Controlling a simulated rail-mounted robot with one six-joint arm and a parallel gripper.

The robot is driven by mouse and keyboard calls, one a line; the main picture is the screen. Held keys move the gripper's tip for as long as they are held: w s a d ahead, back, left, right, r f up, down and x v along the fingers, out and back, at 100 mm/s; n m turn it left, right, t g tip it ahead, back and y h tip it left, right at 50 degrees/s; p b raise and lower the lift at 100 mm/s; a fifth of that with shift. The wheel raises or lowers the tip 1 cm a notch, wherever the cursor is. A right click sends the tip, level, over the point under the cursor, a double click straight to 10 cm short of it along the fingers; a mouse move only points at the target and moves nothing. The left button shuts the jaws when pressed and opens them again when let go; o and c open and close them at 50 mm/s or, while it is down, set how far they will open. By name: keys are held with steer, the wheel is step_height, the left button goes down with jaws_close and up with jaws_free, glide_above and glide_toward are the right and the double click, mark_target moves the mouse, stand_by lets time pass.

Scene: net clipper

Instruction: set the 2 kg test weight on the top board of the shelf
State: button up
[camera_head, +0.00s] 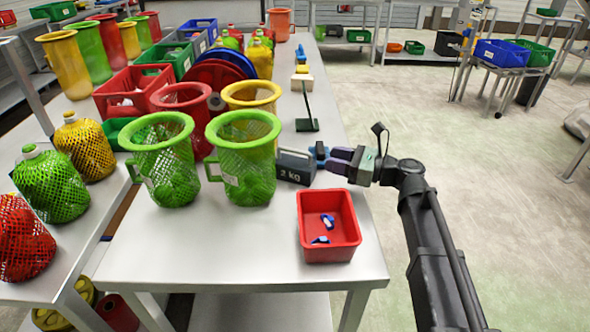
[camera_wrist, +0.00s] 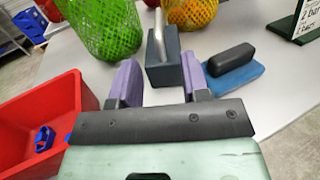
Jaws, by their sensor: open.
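The 2 kg test weight (camera_head: 295,167) is a dark grey block marked "2 kg" on the near table, beside a green net basket. In the wrist view the weight (camera_wrist: 164,68) shows a pale metal handle and lies just ahead of the fingers, roughly between them. My gripper (camera_head: 337,160) is at the table's right side, pointing left at the weight. In the wrist view my gripper (camera_wrist: 157,82) has its purple fingers apart with nothing held. Racks with boards stand at the back (camera_head: 345,46) and right (camera_head: 505,70); I cannot tell which is the task's shelf.
A blue block with a black grip (camera_wrist: 235,68) lies close by the right finger. A red bin (camera_head: 329,227) with small blue pieces stands in front. Green net baskets (camera_head: 245,160) crowd the left. A small sign stand (camera_head: 306,123) is behind. Open floor lies right.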

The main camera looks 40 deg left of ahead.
mark_target(300, 152)
steer(key=x, duration=0.9)
steer(key=shift+s+a, duration=0.15)
steer(key=shift+a, duration=0.1)
jaws_close()
stand_by(0.9)
